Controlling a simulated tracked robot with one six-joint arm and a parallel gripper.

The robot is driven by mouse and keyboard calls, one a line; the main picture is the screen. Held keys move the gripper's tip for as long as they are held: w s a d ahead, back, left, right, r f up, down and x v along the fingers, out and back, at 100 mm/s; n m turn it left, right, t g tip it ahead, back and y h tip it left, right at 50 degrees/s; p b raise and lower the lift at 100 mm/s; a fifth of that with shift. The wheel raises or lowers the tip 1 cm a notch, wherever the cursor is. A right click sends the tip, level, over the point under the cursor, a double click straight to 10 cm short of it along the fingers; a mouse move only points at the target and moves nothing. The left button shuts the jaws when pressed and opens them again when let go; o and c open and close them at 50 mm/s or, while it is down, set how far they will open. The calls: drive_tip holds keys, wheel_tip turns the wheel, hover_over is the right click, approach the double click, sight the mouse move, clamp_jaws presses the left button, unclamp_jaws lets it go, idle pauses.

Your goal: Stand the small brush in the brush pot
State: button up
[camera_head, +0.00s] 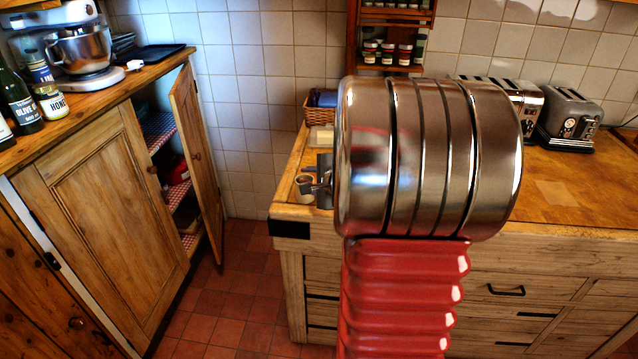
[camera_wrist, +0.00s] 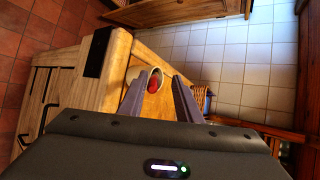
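My gripper (camera_wrist: 160,92) is open in the wrist view, its two dark fingers apart. A small cream-rimmed pot (camera_wrist: 158,72) with something red (camera_wrist: 154,85) at its mouth shows between and just beyond the fingertips. I cannot tell whether the red thing is the brush or whether it is inside the pot. In the head view a small beige pot (camera_head: 304,183) stands at the counter's left end, beside a grey part of my gripper (camera_head: 324,168). My arm hides much of the counter there. No brush can be clearly made out.
The wooden counter (camera_head: 565,215) is bare at right, with toasters (camera_head: 570,120) behind. A wicker basket (camera_head: 313,112) and a pale block (camera_head: 321,139) stand at its back left. A cupboard door (camera_head: 196,160) hangs open across the tiled floor (camera_head: 235,300).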

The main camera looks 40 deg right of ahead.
drive_tip(key=v, duration=1.2)
idle(0.7)
